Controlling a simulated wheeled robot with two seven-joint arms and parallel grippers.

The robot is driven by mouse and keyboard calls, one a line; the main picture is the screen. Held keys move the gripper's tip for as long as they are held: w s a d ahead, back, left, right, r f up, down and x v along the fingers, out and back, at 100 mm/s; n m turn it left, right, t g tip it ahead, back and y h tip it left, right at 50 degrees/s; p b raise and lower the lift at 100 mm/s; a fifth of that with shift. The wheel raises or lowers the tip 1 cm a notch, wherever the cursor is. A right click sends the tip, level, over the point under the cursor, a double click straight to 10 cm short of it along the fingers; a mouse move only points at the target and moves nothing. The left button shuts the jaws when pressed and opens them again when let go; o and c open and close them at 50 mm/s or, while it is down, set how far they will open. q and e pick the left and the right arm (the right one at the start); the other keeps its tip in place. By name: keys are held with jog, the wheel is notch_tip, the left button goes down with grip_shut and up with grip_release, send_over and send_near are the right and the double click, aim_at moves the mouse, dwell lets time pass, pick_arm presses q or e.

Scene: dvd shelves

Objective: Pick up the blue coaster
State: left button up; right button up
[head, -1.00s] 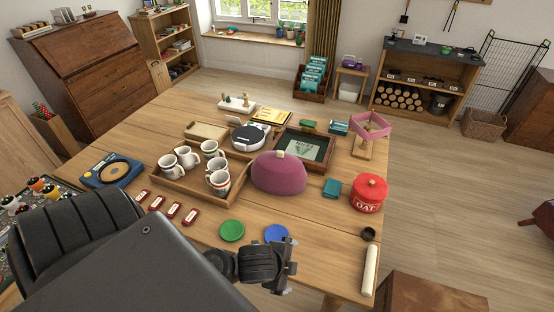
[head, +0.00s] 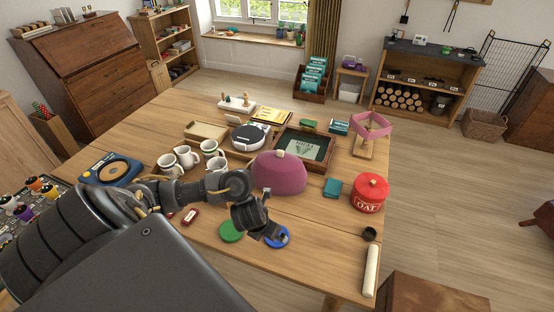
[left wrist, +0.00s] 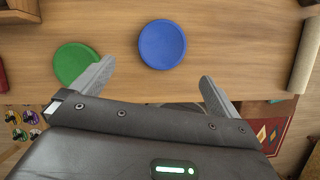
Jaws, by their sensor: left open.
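The blue coaster (head: 277,237) is a flat round disc near the front edge of the wooden table, partly covered by my left gripper in the head view. In the left wrist view the blue coaster (left wrist: 162,44) lies flat, beyond and between the two fingertips. My left gripper (head: 268,222) is above it, open and empty; its fingers (left wrist: 156,80) are spread wide in the wrist view. A green coaster (head: 231,231) lies just left of the blue one; in the wrist view the green coaster (left wrist: 76,63) is close to the left finger. My right gripper is not in view.
A plum tea cosy (head: 279,174) stands behind my left gripper. Mugs (head: 186,156) sit in a tray partly behind my left arm.

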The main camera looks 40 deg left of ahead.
pick_arm(q)
jog(key=b+x, duration=0.1)
jog(key=x, duration=0.3)
jog(key=b+x, duration=0.2)
jog(key=x, duration=0.2)
jog(key=shift+d+f+b, duration=0.15)
jog(key=shift+f+b, duration=0.1)
jog(key=shift+b, duration=0.1)
jog(key=shift+w+f, duration=0.2)
jog(key=shift+f, duration=0.15)
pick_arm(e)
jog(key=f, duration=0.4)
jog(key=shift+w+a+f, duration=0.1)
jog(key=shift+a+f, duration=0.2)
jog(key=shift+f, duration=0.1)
pick_arm(q)
jog(key=shift+r, duration=0.1)
jog(key=c, duration=0.9)
jog(key=shift+c, duration=0.2)
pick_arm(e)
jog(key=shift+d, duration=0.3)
pick_arm(q)
jog(key=shift+r, duration=0.1)
